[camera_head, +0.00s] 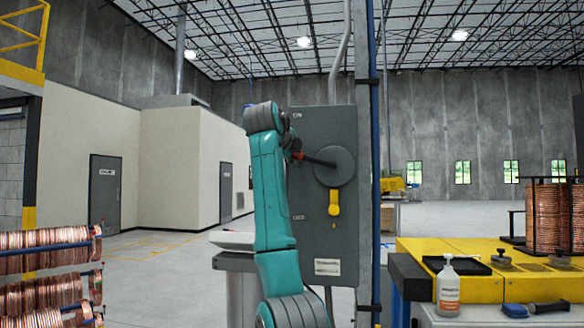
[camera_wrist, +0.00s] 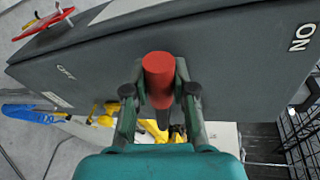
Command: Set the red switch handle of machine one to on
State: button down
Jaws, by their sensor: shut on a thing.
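The switch box (camera_head: 350,240) is a tall grey panel. A round grey disc (camera_head: 341,172) on it carries the switch handle (camera_head: 319,161), a dark bar with a red grip. The handle points left and slightly up, between the ON label (camera_head: 297,115) above and the OFF label (camera_head: 298,217) below. My gripper (camera_head: 294,153) is at the red end of the handle. In the wrist view, the red handle end (camera_wrist: 158,65) sits between the two fingers of my gripper (camera_wrist: 160,95), which are shut on it. The disc is hidden there.
A yellow lever (camera_head: 334,203) hangs below the disc. A blue-edged post (camera_head: 375,120) stands right of the box. More coils (camera_head: 45,295) are at lower left.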

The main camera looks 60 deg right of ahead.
jog(key=r+m, duration=0.1)
jog(key=s+r, duration=0.1)
jog(key=r+m, duration=0.1)
jog(key=shift+s+d+r+m+t, duration=0.2)
jog(key=shift+d+m+t, duration=0.1)
jog(key=shift+t, duration=0.1)
jog(key=shift+s+d+r+m+t+y, duration=0.25)
jog(key=shift+s+r+m+t+y, duration=0.15)
jog(key=shift+s+r+m, duration=0.4)
jog(key=c, duration=1)
grip_release()
jog(key=shift+o, duration=0.4)
jog(key=v, duration=1.2)
